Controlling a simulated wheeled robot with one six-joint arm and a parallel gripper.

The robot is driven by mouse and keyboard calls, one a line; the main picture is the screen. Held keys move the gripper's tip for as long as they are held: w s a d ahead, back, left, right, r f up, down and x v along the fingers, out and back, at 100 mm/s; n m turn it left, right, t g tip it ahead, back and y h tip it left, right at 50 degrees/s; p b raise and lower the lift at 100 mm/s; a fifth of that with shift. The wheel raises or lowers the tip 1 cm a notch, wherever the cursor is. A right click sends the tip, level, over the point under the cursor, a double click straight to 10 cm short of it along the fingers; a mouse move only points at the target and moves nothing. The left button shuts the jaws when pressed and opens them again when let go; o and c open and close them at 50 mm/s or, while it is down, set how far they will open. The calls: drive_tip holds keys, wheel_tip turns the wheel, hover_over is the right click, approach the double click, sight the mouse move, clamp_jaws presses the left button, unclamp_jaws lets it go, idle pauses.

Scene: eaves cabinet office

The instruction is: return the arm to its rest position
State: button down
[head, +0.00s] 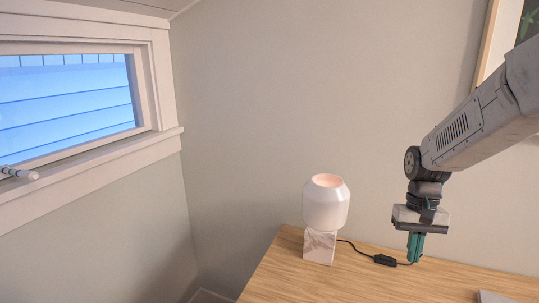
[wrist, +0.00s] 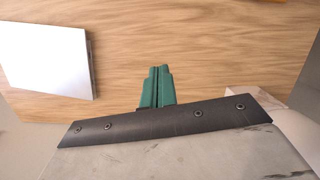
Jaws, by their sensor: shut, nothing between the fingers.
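My arm reaches in from the right in the head view, and my gripper (head: 415,258) points down just over the wooden desk (head: 460,277). Its green fingers are together and hold nothing. The gripper also shows in the wrist view (wrist: 158,70), with the two fingers side by side above the wood grain. In the head view the fingertips are to the right of the lamp and close to its cord. I cannot tell whether they touch the desk.
A white lamp (head: 326,205) on a marble base stands left of my gripper, its black cord switch (head: 385,260) near the fingertips. A pale flat object (wrist: 45,60) lies on the desk. A framed picture (head: 497,40) hangs at right; a window (head: 70,100) is at left.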

drive_tip(key=s+a+r+n+t, duration=0.1)
drive_tip(key=s+a+r, duration=0.1)
drive_tip(key=s, duration=0.5)
drive_tip(key=s+a+r+t, duration=0.1)
drive_tip(key=s+a+r, duration=0.2)
drive_tip(key=s+r, duration=0.2)
drive_tip(key=s+a+r+n+t, duration=0.1)
drive_tip(key=s+r, duration=0.3)
drive_tip(key=s, duration=0.7)
drive_tip(key=shift+s+a+n+t, duration=0.3)
drive_tip(key=shift+a+t, duration=0.1)
drive_tip(key=shift+a, duration=0.25)
